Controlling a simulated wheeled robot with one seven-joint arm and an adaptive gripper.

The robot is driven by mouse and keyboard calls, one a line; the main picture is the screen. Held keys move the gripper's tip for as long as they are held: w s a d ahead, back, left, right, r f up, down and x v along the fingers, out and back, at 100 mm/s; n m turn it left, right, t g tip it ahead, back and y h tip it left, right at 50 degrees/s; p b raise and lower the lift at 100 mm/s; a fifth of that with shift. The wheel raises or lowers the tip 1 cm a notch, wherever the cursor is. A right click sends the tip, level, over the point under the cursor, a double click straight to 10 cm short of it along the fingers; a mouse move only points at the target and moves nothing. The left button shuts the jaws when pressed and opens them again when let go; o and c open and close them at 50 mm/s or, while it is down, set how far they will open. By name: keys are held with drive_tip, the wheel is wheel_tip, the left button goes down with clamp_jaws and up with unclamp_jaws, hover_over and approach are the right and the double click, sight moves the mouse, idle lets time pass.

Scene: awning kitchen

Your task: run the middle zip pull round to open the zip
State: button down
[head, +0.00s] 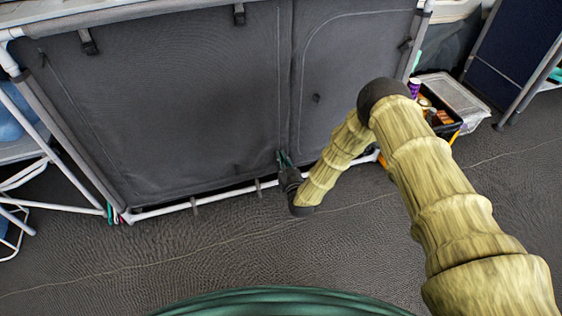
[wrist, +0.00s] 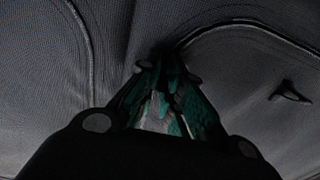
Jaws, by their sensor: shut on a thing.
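A grey fabric cupboard front (head: 175,90) fills much of the head view. A curved zip seam (head: 302,60) outlines its right-hand panel, and a seam also arches away to the right in the wrist view (wrist: 245,24). My gripper (head: 283,156) is low at the cupboard front, near the vertical seams between the panels. In the wrist view its green-lined fingers (wrist: 160,70) come together at the fabric, where the right-hand seam meets them. They are shut on what I take to be the middle zip pull, which the fingertips hide.
A small dark tab (head: 316,98) sits on the right-hand panel. A white tube frame (head: 170,210) runs along the cupboard's bottom. A black crate (head: 440,112) and a clear lidded box (head: 458,98) stand at the right. The grey floor (head: 130,260) in front is clear.

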sight(282, 21)
wheel_tip(282, 21, up, 52)
drive_tip(key=p, duration=3)
drive_tip(key=shift+r, duration=0.55)
drive_tip(key=c, duration=1.5)
unclamp_jaws()
drive_tip(key=shift+r, duration=0.15)
drive_tip(key=shift+c, duration=0.2)
drive_tip(key=shift+s, duration=0.1)
drive_tip(key=shift+s+d, duration=0.1)
drive_tip(key=shift+s, duration=0.15)
drive_tip(key=v, duration=1.1)
